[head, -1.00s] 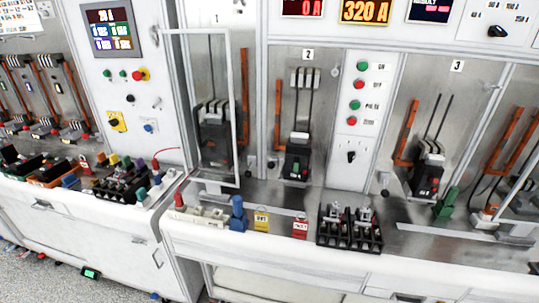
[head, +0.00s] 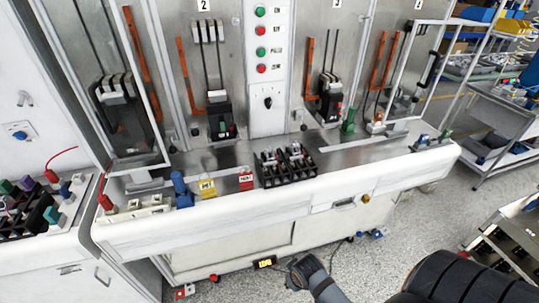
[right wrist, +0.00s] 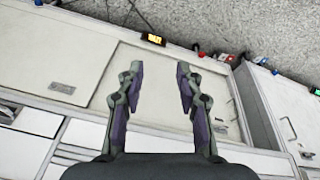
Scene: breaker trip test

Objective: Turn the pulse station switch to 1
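A black rotary switch (head: 267,102) with a pale mark sits on a white plate at the bottom of the narrow control panel (head: 259,128) between bays 2 and 3 in the head view. Its position and lettering are too small to read. Green and red buttons (head: 261,50) run in a column above it. My right gripper (right wrist: 158,85) is open and empty in the right wrist view, its fingers spread before the white cabinet fronts and apart from the switch. The switch does not show in that view. My left gripper is in neither current view.
A white bench (head: 230,214) runs below the bays, holding a black terminal block (head: 286,165), a yellow tag (head: 208,188), a red tag (head: 246,181) and a blue item (head: 181,189). A framed door (head: 150,95) stands at left. Floor is open at right, before a cart (head: 490,130).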

